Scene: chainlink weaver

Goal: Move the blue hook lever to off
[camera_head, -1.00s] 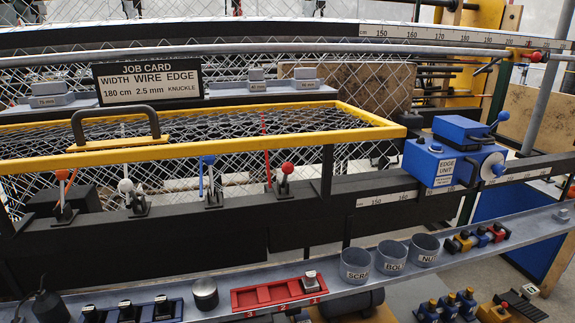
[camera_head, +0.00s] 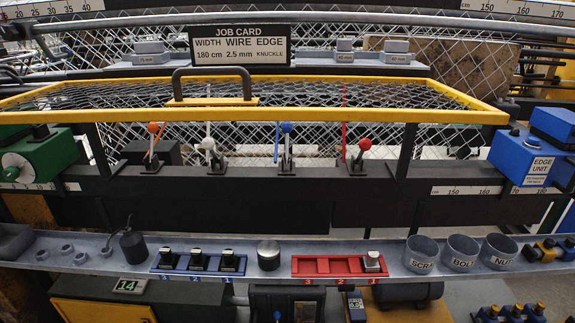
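The blue lever (camera_head: 287,128) stands on a black base on the dark beam, near the middle of the head view. Its blue knob is raised on a pale rod, about as high as the orange knob and higher than the white and red knobs. No on or off marking can be read beside it. A thin blue strip shows behind it. Neither of my grippers is in view, and nothing touches the lever.
An orange lever (camera_head: 152,128) and a white lever (camera_head: 208,144) stand to the left, a red lever (camera_head: 365,145) to the right. A yellow guard frame (camera_head: 330,114) with a handle (camera_head: 211,72) lies above and behind. A grey shelf (camera_head: 335,250) with trays and cups runs in front.

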